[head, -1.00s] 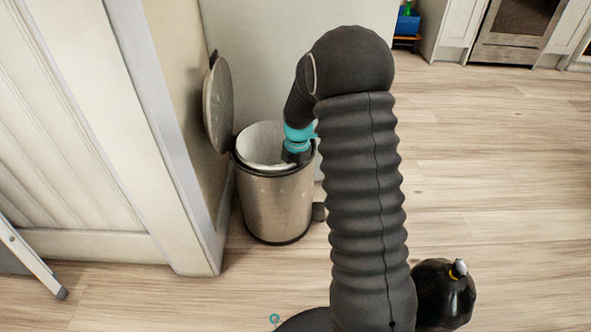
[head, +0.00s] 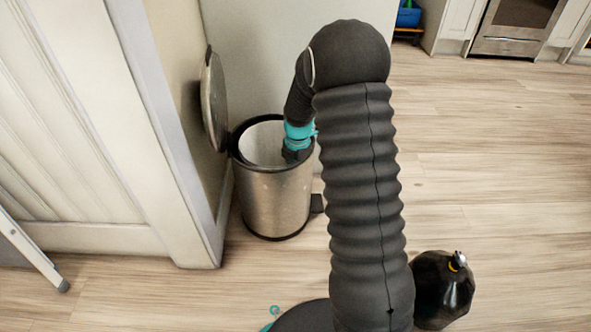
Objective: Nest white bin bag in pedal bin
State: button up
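The pedal bin (head: 275,203) is a brushed metal cylinder with a black rim, standing upright on the floor by the wall corner. Its round lid (head: 214,100) is open, tipped up at the left. The inside of the bin looks pale. I cannot tell whether that is the white bin bag or the bin's lining; no separate bag shows outside. My gripper (head: 292,155), dark below a teal band, points down into the right side of the bin's mouth. Its fingertips are hidden, so I cannot see whether it holds anything.
A glossy black rounded bundle (head: 441,291) with a yellow band at its top sits on the floor at lower right. A door frame and wall stand close left of the bin. A blue object (head: 409,16) is at the back.

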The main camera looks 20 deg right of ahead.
jog(key=shift+s+f, duration=0.15)
jog(key=shift+f, duration=0.05)
jog(key=r, duration=1.2)
jog(key=shift+s+d+r, duration=0.15)
jog(key=shift+s, duration=0.05)
dwell(1.2)
